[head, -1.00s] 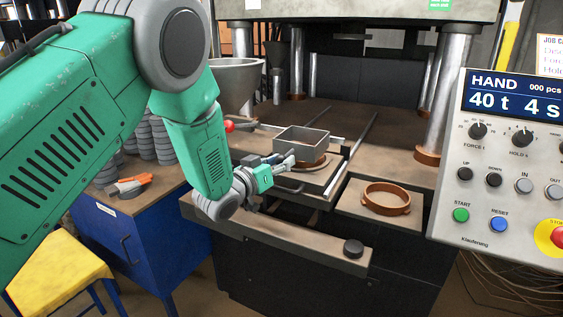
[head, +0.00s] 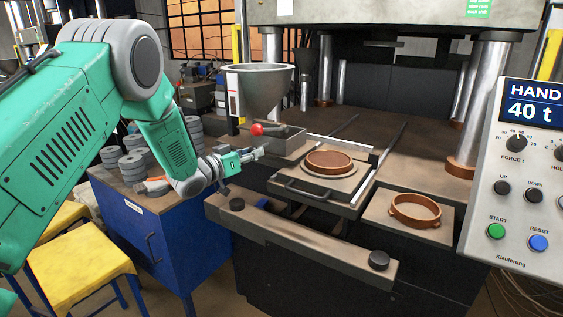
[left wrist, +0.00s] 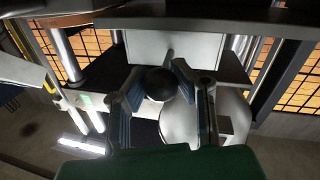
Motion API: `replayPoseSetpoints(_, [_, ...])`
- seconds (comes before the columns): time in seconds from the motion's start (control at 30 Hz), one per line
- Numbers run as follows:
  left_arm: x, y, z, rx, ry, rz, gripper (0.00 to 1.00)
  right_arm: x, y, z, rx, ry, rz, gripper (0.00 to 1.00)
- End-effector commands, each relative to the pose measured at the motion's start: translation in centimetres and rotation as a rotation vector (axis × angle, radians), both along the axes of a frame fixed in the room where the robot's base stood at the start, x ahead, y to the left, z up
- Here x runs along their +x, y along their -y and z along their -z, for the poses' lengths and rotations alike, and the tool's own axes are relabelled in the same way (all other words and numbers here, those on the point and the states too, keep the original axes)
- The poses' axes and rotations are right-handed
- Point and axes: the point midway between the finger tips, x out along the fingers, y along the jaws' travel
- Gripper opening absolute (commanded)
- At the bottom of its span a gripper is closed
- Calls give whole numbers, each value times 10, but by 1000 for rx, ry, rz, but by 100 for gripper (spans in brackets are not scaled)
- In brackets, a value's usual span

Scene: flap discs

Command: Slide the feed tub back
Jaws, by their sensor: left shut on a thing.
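The feed tub (head: 283,143), a grey square-walled box, sits under the hopper (head: 262,90), left of the brown round mould (head: 328,161) on the sliding plate. The mould is uncovered. My left gripper (head: 257,155) is at the near side of the tub, shut on its handle; the grip is small and partly hidden in the head view. In the left wrist view, a dark round knob (left wrist: 160,83) shows between my two fingers. My right gripper is out of view.
A red ball knob (head: 257,129) stands just above my gripper. A brown ring (head: 415,210) lies on the side shelf at right. A front bar with black buttons (head: 378,260) crosses before the press. The control panel (head: 520,190) stands at right.

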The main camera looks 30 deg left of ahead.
Motion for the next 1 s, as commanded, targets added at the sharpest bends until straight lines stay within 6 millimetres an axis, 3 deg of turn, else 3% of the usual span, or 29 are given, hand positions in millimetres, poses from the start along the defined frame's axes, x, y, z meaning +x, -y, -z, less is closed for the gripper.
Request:
replayPoseSetpoints(0.03, [1,-16,1,-1,0,-6,0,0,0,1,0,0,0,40])
replayPoseSetpoints(0.2, [3,-52,2,0,-3,-5,0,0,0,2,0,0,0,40])
replayPoseSetpoints(0.4, [5,-76,2,1,-6,-2,0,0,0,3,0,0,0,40])
replayPoseSetpoints(0.9, [6,-87,2,0,-5,-4,0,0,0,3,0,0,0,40])
replayPoseSetpoints(0.93, [6,-87,2,0,-5,-5,32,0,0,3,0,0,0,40])
replayPoseSetpoints(1.0, [6,-87,2,0,-4,-4,47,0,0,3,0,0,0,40])
